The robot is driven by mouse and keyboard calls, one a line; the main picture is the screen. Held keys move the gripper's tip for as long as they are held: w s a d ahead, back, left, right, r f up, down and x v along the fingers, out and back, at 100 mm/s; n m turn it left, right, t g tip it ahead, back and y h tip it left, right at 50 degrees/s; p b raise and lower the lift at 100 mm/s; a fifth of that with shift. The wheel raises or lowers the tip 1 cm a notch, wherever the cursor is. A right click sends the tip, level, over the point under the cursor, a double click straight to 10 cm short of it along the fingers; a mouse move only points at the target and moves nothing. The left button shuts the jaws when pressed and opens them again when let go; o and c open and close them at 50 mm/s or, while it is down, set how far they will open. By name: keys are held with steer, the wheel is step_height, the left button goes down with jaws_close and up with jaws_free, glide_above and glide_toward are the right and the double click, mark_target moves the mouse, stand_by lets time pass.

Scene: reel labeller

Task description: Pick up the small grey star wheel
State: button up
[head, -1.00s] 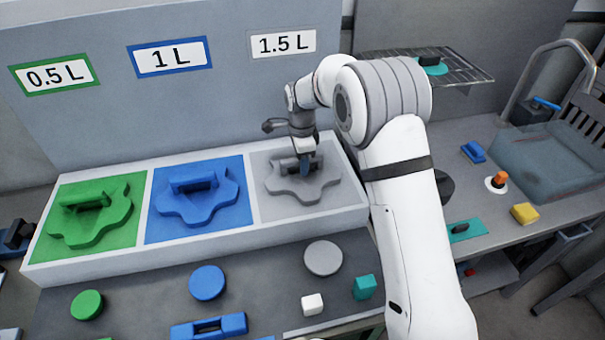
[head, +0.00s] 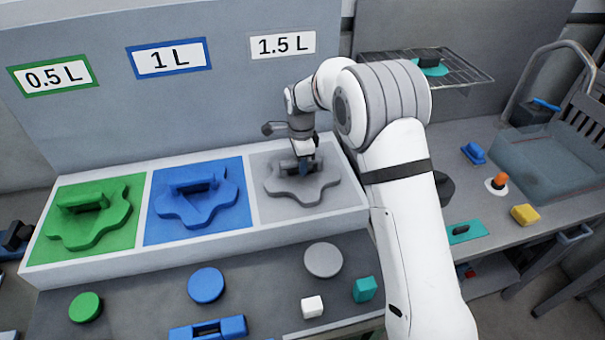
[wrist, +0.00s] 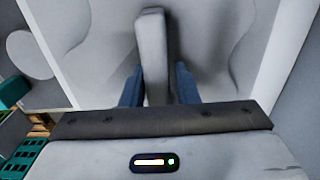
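The small grey star wheel (head: 318,188) lies flat in the grey right-hand compartment under the 1.5 L sign, with a raised bar handle on top. In the wrist view the handle (wrist: 152,40) stands between the two blue fingers of my gripper (wrist: 158,86). The fingers are open around it, one on each side, with a visible gap at the right finger. In the head view my gripper (head: 304,167) is down at the handle, and partly hides it. The wheel rests in its compartment.
A blue star wheel (head: 205,206) and a green star wheel (head: 85,228) lie in the neighbouring compartments. The white tray rim (head: 215,238) surrounds them. Discs and small blocks lie on the bench in front. A wire shelf (head: 465,70) is at the right.

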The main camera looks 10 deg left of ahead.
jaws_close()
steer(key=shift+r, duration=0.15)
